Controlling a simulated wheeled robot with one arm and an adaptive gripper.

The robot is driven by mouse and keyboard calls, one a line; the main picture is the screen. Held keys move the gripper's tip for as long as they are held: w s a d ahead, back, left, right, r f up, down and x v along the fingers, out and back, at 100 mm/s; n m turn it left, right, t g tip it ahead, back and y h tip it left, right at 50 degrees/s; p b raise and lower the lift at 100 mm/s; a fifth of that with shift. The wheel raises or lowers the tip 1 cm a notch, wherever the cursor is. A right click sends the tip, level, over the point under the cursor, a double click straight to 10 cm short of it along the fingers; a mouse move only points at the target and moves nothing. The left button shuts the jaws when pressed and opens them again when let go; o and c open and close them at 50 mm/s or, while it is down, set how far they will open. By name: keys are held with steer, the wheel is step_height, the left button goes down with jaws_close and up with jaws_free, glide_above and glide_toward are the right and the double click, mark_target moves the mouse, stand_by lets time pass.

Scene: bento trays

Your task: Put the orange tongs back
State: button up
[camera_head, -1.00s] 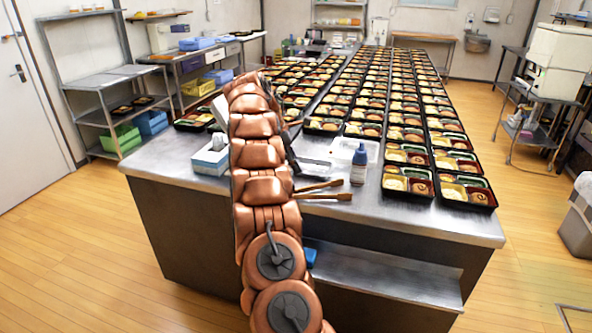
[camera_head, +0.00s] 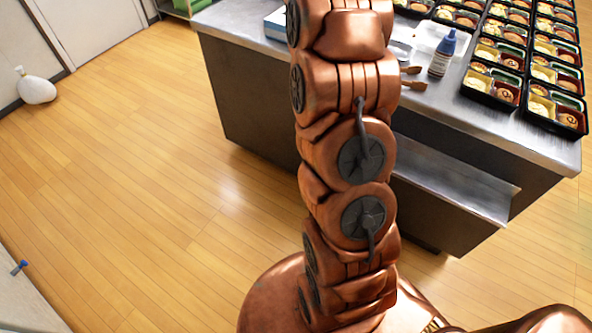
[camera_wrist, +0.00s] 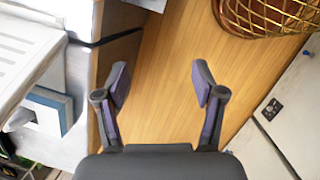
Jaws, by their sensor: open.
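Two orange-brown ends (camera_head: 412,77) stick out from behind my arm near the counter's front edge in the head view. They may belong to the orange tongs, but my arm hides the rest and I cannot tell. My gripper is out of the head view. In the wrist view my gripper (camera_wrist: 160,82) is open, its two fingers wide apart with nothing between them. Wooden floor shows behind the fingers. No tongs show in the wrist view.
A blue-capped bottle (camera_head: 442,54) stands on the metal counter (camera_head: 455,105), beside several bento trays (camera_head: 490,92). A white bag (camera_head: 36,87) lies on the floor at left. The wrist view shows a woven basket (camera_wrist: 262,14) and a blue-and-white box (camera_wrist: 48,108).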

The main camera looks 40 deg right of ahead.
steer(key=s+a+m, duration=0.1)
steer(key=s+a, duration=0.4)
steer(key=a, duration=0.6)
steer(key=s+a+f+m+y, duration=0.1)
steer(key=s+a+f+m, duration=0.2)
steer(key=s+a, duration=0.6)
steer(key=s+a+f+m+y, duration=0.1)
steer(key=s+a+f+m, duration=0.2)
steer(key=s+a, duration=0.7)
steer(key=s, duration=0.8)
steer(key=shift+a+f+m, duration=0.2)
steer(key=shift+f+m, duration=0.15)
steer(key=shift+m, duration=0.05)
steer(key=shift+r+p, duration=0.9)
steer(key=shift+c, duration=0.2)
